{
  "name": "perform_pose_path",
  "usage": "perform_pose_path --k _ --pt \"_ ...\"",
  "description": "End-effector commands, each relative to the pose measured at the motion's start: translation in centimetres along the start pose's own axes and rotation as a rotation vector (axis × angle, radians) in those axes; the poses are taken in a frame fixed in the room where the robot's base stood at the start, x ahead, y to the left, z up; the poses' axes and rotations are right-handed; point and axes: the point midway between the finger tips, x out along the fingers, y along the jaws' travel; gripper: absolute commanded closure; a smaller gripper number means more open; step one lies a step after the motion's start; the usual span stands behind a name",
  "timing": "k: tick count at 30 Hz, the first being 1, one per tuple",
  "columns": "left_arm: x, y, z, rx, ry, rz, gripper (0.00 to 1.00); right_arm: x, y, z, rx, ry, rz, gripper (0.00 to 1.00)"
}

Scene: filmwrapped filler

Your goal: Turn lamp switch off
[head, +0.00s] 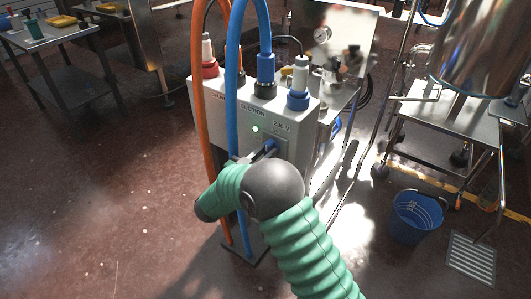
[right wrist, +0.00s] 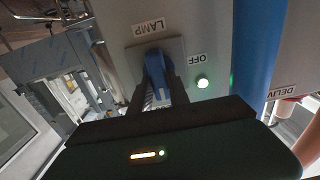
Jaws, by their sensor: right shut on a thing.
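The lamp switch is a blue lever (right wrist: 155,66) on a plate marked LAMP, and in the right wrist view it is upside down with the OFF label beside it. In the head view my right gripper (head: 258,154) reaches the front of the grey control box (head: 222,112); my wrist partly hides the switch. My left gripper is not in view.
Orange (head: 200,140) and blue (head: 232,90) hoses run down in front of the box, close beside my right gripper. A steel cart (head: 440,125) and a blue bucket (head: 417,217) stand to the right. A steel table (head: 60,70) stands at the far left, with open floor between.

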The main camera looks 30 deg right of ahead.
Motion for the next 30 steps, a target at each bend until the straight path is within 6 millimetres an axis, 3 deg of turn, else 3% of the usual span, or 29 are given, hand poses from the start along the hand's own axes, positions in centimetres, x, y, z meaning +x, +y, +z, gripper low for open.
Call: perform_pose_path --k 5,11,21,30 --pt "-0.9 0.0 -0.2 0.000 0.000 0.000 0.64 0.1 -0.1 -0.3 -0.029 0.001 0.000 1.00" --pt "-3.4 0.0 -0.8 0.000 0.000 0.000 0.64 0.2 -0.1 -0.7 -0.120 0.001 0.000 1.00" --pt "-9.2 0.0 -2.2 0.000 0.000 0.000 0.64 0.2 -0.4 -0.9 -0.409 0.001 -0.002 1.00" --pt "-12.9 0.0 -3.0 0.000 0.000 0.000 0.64 0.3 -0.6 -0.6 -0.693 0.003 0.000 1.00"
